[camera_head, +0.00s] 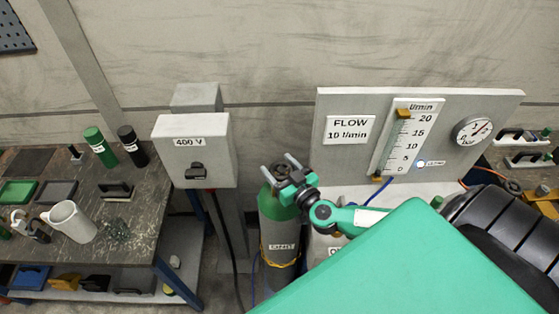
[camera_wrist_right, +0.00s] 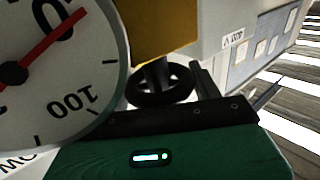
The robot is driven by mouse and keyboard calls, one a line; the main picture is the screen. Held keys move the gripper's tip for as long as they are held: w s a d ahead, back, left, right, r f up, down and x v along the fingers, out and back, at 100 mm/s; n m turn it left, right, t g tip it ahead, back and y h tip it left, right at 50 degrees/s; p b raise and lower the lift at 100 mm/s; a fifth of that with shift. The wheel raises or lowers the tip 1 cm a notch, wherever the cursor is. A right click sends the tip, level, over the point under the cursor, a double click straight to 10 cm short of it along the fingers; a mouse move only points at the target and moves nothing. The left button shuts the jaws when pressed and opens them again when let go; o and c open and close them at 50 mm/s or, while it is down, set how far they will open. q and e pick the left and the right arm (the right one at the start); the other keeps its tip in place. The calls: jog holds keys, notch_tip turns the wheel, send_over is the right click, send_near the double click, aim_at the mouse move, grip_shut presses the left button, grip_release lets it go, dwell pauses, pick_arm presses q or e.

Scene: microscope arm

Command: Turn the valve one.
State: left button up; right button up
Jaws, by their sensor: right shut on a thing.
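My right gripper (camera_head: 281,167) is at the top of a gas cylinder (camera_head: 272,206) with a green shoulder and a grey body, in the head view. In the right wrist view a dark round handwheel (camera_wrist_right: 160,86) on a short stem lies right in front of the gripper, and the gripper is shut on it. One dark finger shows at its right side; the other finger is hidden behind the gauge. A round pressure gauge (camera_wrist_right: 62,70) with a red needle fills the left of the wrist view. My left gripper is not in view.
A flow panel (camera_head: 335,100) with a tube scale and a bar dial (camera_head: 472,131) stands behind the cylinder. A grey 400 V box (camera_head: 215,140) is close on the left. A workbench (camera_head: 100,215) with bottles, trays and a white mug (camera_head: 72,222) is further left.

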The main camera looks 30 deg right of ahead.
jog(key=m+h, duration=0.2)
jog(key=h, duration=0.1)
jog(key=m+g+h, duration=0.1)
jog(key=m+h, duration=0.1)
jog(key=h, duration=0.2)
jog(key=m+g+h, duration=0.2)
jog(key=m+h, duration=0.1)
jog(key=h, duration=0.1)
jog(key=shift+d, duration=0.1)
jog(key=m+g+h, duration=0.4)
jog(key=g, duration=0.1)
jog(key=shift+s+d+m, duration=0.1)
jog(key=shift+s+m, duration=0.05)
jog(key=shift+m, duration=0.15)
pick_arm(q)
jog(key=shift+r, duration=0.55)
pick_arm(e)
jog(key=shift+d+m+g+h, duration=0.1)
jog(key=shift+m+g+h, duration=1.05)
jog(key=shift+g, duration=0.65)
jog(key=shift+s+m+g, duration=0.1)
jog(key=shift+m+g, duration=0.15)
jog(key=shift+g, duration=0.05)
jog(key=o, duration=1)
